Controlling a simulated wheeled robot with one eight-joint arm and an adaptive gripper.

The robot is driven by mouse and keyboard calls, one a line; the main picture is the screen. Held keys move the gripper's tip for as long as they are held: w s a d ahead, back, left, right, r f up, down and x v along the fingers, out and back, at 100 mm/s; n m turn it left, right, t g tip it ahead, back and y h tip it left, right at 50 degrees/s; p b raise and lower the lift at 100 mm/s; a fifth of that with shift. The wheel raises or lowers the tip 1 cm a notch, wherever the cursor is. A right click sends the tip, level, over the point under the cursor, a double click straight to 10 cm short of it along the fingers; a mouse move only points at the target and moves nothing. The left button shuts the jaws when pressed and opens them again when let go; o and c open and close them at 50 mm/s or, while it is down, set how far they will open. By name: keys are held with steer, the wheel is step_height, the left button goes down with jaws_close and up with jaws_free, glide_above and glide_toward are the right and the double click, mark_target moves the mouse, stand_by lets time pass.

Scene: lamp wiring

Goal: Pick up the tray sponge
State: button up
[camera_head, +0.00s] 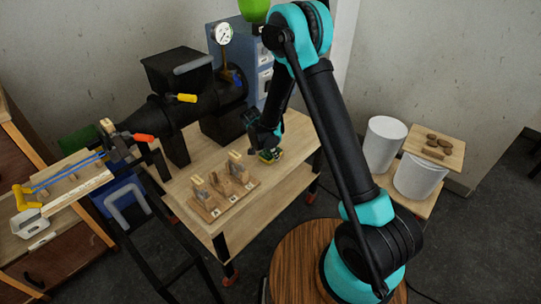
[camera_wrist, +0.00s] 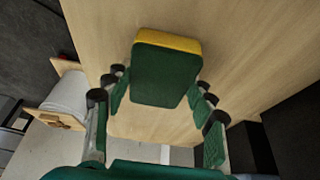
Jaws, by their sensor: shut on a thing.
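The tray sponge is a block with a dark green face and a yellow side. In the wrist view the sponge (camera_wrist: 166,72) sits between the two finger pads of my gripper (camera_wrist: 160,95), which is shut on it. In the head view the sponge (camera_head: 270,155) shows as a small yellow and green patch under my gripper (camera_head: 266,147), near the right side of the workbench. My gripper partly hides it there. I cannot tell whether the sponge touches the bench top.
A wooden board with several wooden holders (camera_head: 222,198) stands on the workbench (camera_head: 240,220), left of the gripper. A large black machine (camera_head: 180,115) and a blue cabinet (camera_head: 268,75) are behind. White buckets (camera_head: 384,140) and a small board with brown pieces (camera_head: 436,150) are at right.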

mark_target(270, 152)
steer(key=shift+c, duration=0.2)
step_height(270, 152, up, 20)
steer(key=shift+r, duration=0.25)
stand_by(0.4)
steer(key=shift+o, duration=0.5)
